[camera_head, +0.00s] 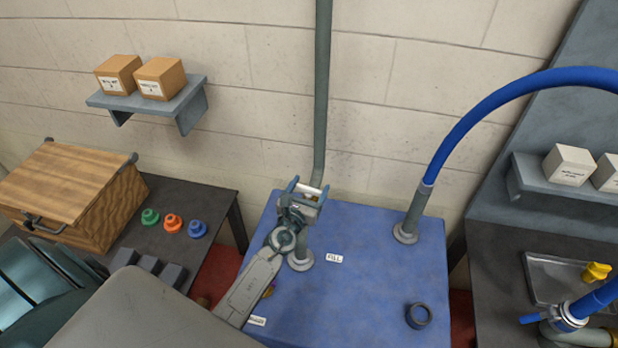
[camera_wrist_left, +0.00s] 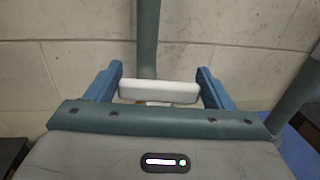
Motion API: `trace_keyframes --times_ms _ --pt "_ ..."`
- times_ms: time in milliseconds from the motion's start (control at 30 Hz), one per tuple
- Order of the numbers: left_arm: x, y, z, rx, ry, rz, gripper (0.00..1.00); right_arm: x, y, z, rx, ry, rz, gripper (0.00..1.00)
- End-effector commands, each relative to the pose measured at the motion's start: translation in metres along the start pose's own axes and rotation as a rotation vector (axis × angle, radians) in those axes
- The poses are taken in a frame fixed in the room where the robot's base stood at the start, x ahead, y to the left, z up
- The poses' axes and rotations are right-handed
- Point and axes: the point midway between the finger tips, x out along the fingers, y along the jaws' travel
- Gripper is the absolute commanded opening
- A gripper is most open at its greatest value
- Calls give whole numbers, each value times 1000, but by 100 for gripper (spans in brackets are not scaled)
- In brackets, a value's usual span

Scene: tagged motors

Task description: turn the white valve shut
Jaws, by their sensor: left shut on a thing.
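The white valve handle (camera_head: 309,189) is a short white bar on the grey vertical pipe (camera_head: 322,90) that rises from the blue tank. In the left wrist view the white handle (camera_wrist_left: 160,91) lies crosswise in front of the pipe (camera_wrist_left: 148,40). My left gripper (camera_head: 308,187) is at the handle, with one blue finger at each end of the bar; it is shut on it. The valve body behind the handle is mostly hidden by my gripper. My right gripper is not in view.
The blue tank top (camera_head: 370,270) carries a "FILL" label (camera_head: 335,258), a dark ring (camera_head: 419,315) and a blue hose (camera_head: 470,115) at its right. A wooden box (camera_head: 70,190) and three coloured caps (camera_head: 172,223) stand on the left table. A shelf (camera_head: 150,103) holds two cartons.

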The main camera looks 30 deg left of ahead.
Motion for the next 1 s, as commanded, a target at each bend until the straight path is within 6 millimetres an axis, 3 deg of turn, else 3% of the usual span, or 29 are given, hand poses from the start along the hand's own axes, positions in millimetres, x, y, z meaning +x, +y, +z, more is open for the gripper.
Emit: trace_keyframes --times_ms 433,1000 --pt "2 1 2 -2 -3 157 52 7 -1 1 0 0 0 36" --pt "1 1 2 1 3 176 52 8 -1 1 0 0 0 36"
